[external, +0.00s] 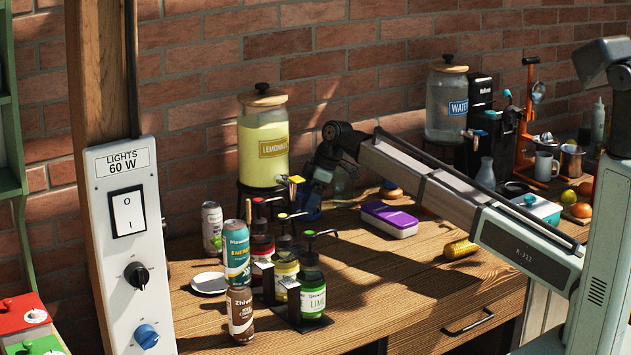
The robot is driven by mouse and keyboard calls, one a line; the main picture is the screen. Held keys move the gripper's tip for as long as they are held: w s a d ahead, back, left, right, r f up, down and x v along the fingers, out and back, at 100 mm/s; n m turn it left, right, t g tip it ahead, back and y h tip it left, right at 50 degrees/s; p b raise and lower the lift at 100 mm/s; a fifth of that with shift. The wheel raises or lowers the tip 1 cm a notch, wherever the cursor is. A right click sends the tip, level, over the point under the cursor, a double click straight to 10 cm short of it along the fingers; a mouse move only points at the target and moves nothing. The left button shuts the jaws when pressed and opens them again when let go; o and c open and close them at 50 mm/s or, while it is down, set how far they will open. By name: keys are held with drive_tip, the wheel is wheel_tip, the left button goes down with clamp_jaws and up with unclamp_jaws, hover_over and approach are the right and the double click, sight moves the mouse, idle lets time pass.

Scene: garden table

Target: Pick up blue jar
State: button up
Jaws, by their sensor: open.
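A small dark blue object (309,212), which looks like the blue jar, stands on the wooden table beside the lemonade dispenser. It is small in the picture and partly hidden behind the pump bottles and my gripper. My gripper (318,188) points down over or just behind it at the end of my outstretched arm. The jaws are open. I cannot tell whether the fingers are around the jar or only above it.
The lemonade dispenser (262,145) stands close left of my gripper. Pump bottles (312,290) and stacked cans (238,258) stand in front. The table's front middle is clear.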

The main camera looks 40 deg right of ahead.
drive_tip(key=shift+w+a+f, duration=0.1)
drive_tip(key=shift+a+f, duration=0.1)
drive_tip(key=shift+f, duration=0.4)
drive_tip(key=c, duration=1.1)
